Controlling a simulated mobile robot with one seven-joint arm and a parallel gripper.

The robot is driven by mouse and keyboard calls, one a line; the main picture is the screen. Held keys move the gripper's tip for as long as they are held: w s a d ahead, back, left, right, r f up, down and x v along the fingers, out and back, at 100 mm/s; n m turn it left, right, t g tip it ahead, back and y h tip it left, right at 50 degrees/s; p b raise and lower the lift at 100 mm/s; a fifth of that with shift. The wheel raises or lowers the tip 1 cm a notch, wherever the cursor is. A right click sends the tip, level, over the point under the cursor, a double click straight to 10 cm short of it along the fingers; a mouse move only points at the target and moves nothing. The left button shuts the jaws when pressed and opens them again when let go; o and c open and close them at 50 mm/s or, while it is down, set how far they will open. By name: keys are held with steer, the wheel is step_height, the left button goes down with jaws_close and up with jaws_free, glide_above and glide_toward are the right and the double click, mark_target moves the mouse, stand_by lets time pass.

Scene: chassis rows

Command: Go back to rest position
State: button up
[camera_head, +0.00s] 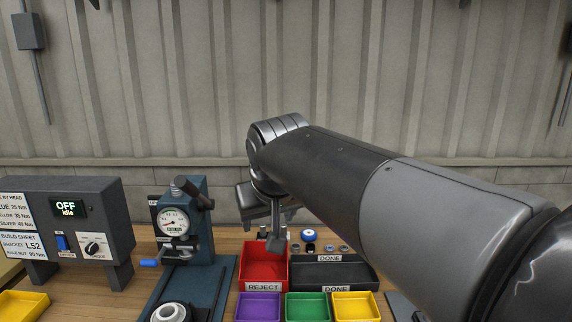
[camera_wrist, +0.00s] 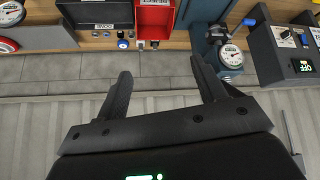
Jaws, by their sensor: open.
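My gripper (camera_head: 274,238) hangs from the wrist at the centre of the head view, over or behind the back of the red bin; its exact height above the bench is hard to tell. In the wrist view my gripper (camera_wrist: 161,68) shows two dark fingers spread wide apart with nothing between them. Past the fingertips lie the grey floor or wall strip and the bench edge. My arm reaches in from the right of the head view and hides part of the bench.
The red REJECT bin (camera_head: 246,268) and dark DONE tray (camera_head: 372,284) stand behind purple (camera_head: 258,307), green (camera_head: 307,307) and yellow (camera_head: 355,306) trays. A blue press (camera_head: 201,222) and control box (camera_head: 105,205) reading OFF stand left. Small parts sit behind the tray.

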steer(key=s+d+f+m+g+h, duration=0.1)
steer(key=s+d+f+m, duration=0.3)
steer(key=s+d+f, duration=1.1)
steer(key=s+d, duration=0.2)
steer(key=d, duration=0.1)
steer(key=shift+s+h, duration=0.15)
steer(key=shift+h, duration=0.15)
